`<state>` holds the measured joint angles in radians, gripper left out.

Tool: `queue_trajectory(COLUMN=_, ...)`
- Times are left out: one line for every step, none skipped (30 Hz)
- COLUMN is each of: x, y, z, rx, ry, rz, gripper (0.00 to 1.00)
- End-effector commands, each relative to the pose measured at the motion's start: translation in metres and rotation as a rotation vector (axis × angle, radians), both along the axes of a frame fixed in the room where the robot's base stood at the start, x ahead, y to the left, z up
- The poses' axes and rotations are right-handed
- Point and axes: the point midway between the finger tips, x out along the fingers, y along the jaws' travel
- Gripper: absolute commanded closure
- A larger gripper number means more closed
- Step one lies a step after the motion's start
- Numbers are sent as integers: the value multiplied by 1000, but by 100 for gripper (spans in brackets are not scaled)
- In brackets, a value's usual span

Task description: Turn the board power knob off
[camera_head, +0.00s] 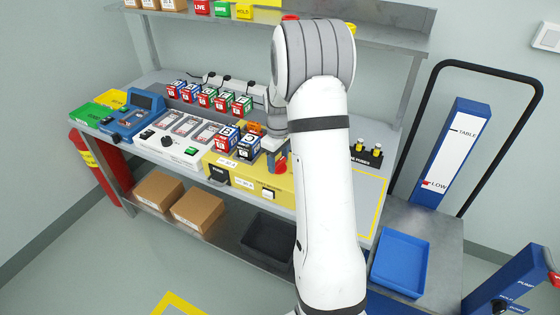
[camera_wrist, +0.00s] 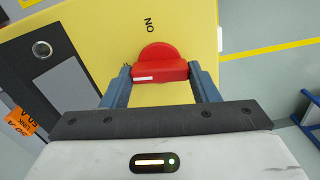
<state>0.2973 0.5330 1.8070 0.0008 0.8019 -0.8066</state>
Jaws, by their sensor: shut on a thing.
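The red power knob (camera_wrist: 157,52) sits on the yellow board (camera_wrist: 100,45) in the wrist view. It has a raised grip bar with a white mark on its left part. An ON label (camera_wrist: 149,22) is printed on the board beyond the knob. My gripper (camera_wrist: 160,76) has one finger on each side of the bar and is shut on it. In the head view the yellow board (camera_head: 285,197) is on the bench, and the red knob (camera_head: 279,165) shows partly beside my arm. My arm hides much of the board's right part.
Several marked cubes (camera_head: 225,101) stand behind the board, and two more rest at its left end. A white unit (camera_head: 165,150) and a blue device (camera_head: 128,124) are further left. A blue tray (camera_head: 402,262) is on the cart at right.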

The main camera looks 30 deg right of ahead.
Motion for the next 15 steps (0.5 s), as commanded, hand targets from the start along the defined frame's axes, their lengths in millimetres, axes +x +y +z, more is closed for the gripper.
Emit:
queue_trajectory(x=0, y=-1, z=-1, rx=-1, ry=0, rz=28, gripper=68)
queue_trajectory(x=0, y=-1, z=-1, rx=-1, ry=0, rz=44, gripper=68)
queue_trajectory(x=0, y=-1, z=-1, rx=-1, ry=0, rz=65, gripper=68)
queue_trajectory(x=0, y=-1, z=-1, rx=-1, ry=0, rz=78, gripper=68)
queue_trajectory(x=0, y=-1, z=-1, rx=-1, ry=0, rz=92, gripper=68)
queue_trajectory(x=0, y=-1, z=0, rx=-1, ry=0, rz=106, gripper=68)
queue_trajectory(x=0, y=-1, z=0, rx=-1, ry=0, rz=117, gripper=68)
queue_trajectory(x=0, y=-1, z=0, rx=-2, ry=0, rz=126, gripper=68)
queue_trajectory(x=0, y=-1, z=0, rx=-2, ry=0, rz=137, gripper=68)
queue_trajectory(x=0, y=-1, z=0, rx=-2, ry=0, rz=144, gripper=68)
queue_trajectory(x=0, y=-1, z=0, rx=-2, ry=0, rz=150, gripper=68)
queue_trajectory(x=0, y=-1, z=0, rx=-2, ry=0, rz=156, gripper=68)
queue_trajectory(x=0, y=-1, z=0, rx=-2, ry=0, rz=160, gripper=68)
queue_trajectory(x=0, y=-1, z=0, rx=-2, ry=0, rz=163, gripper=68)
queue_trajectory(x=0, y=-1, z=0, rx=-2, ry=0, rz=167, gripper=68)
